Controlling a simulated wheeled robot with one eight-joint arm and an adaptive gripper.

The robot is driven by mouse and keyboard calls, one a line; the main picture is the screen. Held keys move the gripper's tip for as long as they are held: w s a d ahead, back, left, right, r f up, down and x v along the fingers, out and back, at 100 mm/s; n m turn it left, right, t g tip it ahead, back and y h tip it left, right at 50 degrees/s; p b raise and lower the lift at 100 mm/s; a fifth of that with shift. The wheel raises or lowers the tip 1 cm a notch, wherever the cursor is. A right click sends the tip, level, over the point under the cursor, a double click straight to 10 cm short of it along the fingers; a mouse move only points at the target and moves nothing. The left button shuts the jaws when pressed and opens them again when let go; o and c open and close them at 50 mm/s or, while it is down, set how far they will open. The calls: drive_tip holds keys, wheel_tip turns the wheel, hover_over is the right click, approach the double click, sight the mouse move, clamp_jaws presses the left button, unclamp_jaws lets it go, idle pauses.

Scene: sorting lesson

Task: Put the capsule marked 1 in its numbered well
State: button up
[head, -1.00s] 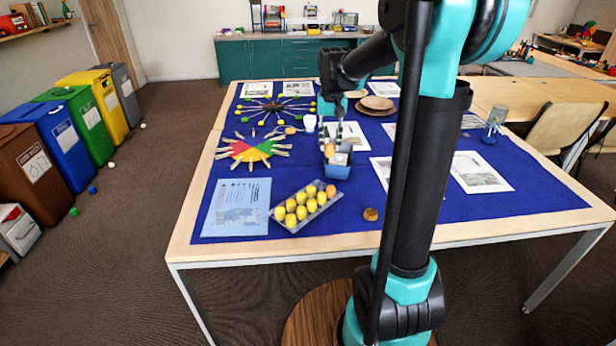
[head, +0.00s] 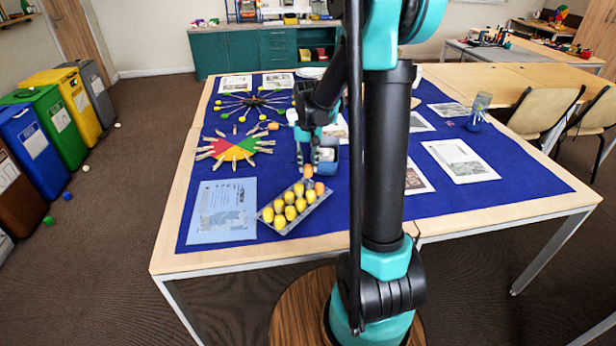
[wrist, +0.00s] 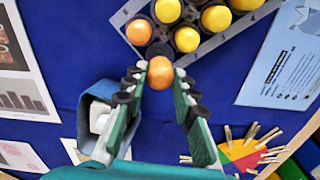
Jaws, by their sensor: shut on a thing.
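My gripper (head: 306,163) is shut on an orange capsule (head: 307,171) above the table, close to the far right end of the tray. In the wrist view the capsule (wrist: 160,72) sits between the fingertips (wrist: 159,84), just short of the tray edge. The clear tray (head: 309,210) holds several yellow capsules (head: 280,222) and one orange capsule (head: 319,187) at its right end. In the wrist view a dark, empty-looking well (wrist: 158,48) shows beside the seated orange capsule (wrist: 139,32). No number is readable on capsules or wells.
A blue open box (wrist: 88,118) with something white inside stands beside the gripper. A light blue sheet (head: 222,210) lies left of the tray. A coloured wheel (head: 235,149) with clothespins lies behind it. Blue cloth is bare right of the tray.

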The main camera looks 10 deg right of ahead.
sight(308, 176)
drive_tip(key=shift+f, duration=2.65)
drive_tip(key=o, duration=0.6)
drive_tip(key=shift+f, duration=0.1)
